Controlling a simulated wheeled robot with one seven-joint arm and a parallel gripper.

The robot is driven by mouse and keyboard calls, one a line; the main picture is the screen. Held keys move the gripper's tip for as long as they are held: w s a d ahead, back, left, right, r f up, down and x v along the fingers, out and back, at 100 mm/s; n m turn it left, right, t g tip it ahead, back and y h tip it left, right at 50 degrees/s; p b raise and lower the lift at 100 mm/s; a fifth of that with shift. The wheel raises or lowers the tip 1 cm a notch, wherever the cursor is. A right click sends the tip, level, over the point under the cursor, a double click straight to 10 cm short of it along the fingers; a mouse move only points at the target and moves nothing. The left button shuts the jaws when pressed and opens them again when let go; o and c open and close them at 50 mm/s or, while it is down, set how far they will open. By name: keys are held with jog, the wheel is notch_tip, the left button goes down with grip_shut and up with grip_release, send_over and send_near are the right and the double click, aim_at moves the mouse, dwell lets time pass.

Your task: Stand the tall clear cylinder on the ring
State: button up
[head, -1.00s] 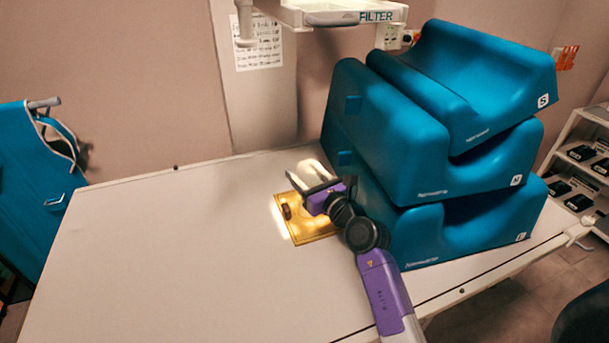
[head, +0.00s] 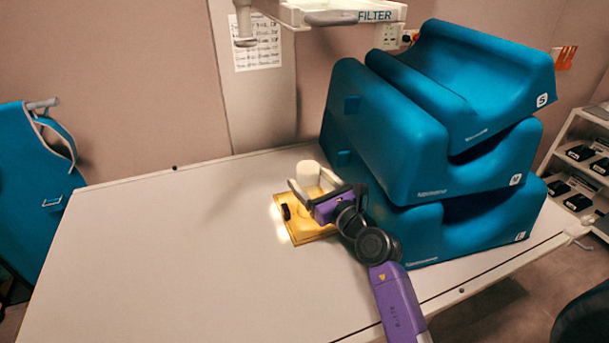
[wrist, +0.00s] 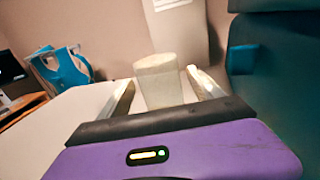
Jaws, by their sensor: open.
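The tall clear cylinder (head: 308,171) looks pale and cloudy and stands upright at the far side of a yellow board on the table. It also shows in the wrist view (wrist: 158,80), between the two fingers. My gripper (head: 309,180) is open, with one pale finger on each side of the cylinder; gaps show on both sides in the wrist view. The cylinder's foot is partly hidden by my gripper. I cannot make out the ring clearly, nor tell whether the cylinder rests on it.
The yellow board (head: 299,232) carries a small dark round piece (head: 286,212) at its left edge, beside bright light spots. A stack of teal foam cushions (head: 390,130) stands close on the right. The white table (head: 170,250) is clear to the left.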

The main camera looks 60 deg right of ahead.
jog(key=v, duration=0.8)
jog(key=s+a+f+m+t+y, duration=0.1)
jog(key=s+a+m+y, duration=0.3)
jog(key=a, duration=0.6)
jog(key=s+a+m+t+y, duration=0.1)
jog(key=a+m+t, duration=0.1)
jog(key=a+m, duration=0.6)
jog(key=s+a+f+m+g+y, duration=0.2)
jog(key=s+a+f+m+g, duration=0.1)
jog(key=s+a+m, duration=0.9)
jog(key=shift+s+a+f+m+g+y+b, duration=0.2)
jog(key=shift+s+m+g+y+b, duration=0.35)
jog(key=shift+s+m, duration=2.05)
jog(key=shift+w+m, duration=0.8)
